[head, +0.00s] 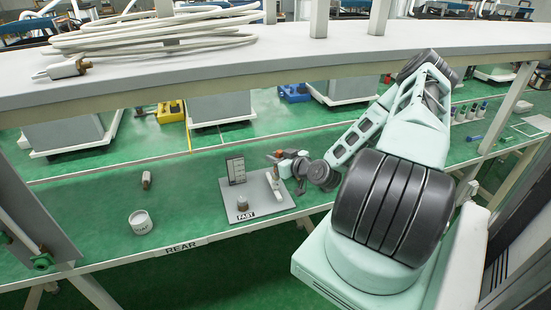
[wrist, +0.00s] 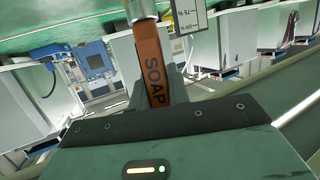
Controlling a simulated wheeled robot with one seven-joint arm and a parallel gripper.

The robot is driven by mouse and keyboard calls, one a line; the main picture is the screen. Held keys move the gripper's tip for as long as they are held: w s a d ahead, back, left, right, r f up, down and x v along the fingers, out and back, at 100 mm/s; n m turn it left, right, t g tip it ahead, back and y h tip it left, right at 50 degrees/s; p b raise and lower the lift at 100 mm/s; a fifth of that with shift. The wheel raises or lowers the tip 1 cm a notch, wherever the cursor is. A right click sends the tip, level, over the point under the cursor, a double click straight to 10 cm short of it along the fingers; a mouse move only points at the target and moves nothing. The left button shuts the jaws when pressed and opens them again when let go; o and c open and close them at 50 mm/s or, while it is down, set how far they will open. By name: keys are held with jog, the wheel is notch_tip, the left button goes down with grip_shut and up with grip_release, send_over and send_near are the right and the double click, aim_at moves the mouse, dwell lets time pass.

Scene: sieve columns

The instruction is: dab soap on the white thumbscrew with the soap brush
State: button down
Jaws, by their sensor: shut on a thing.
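My gripper (head: 299,166) is shut on the soap brush, above the right part of a grey plate (head: 262,205) on the green bench. In the wrist view the brush's brown handle (wrist: 155,68), lettered SOAP, stands between the dark fingers (wrist: 160,92). Its metal collar (wrist: 140,9) is at the top edge, and the bristles are out of that view. A small white upright part (head: 273,182) stands on the plate just below and left of the gripper. I cannot tell whether it is the white thumbscrew, or whether the brush touches it.
The plate also bears a scale board (head: 236,169), a small dark-topped piece (head: 242,203) and a FAST label (head: 245,216). A white tub (head: 141,222) and a small brown piece (head: 146,179) stand to the left. A shelf with a coiled white cable (head: 150,32) crosses above the bench.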

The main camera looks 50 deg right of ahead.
jog(key=shift+f+b, duration=0.5)
jog(key=shift+f, duration=0.15)
dwell(1.4)
jog(key=shift+r+p, duration=2.45)
jog(key=shift+r, duration=1.15)
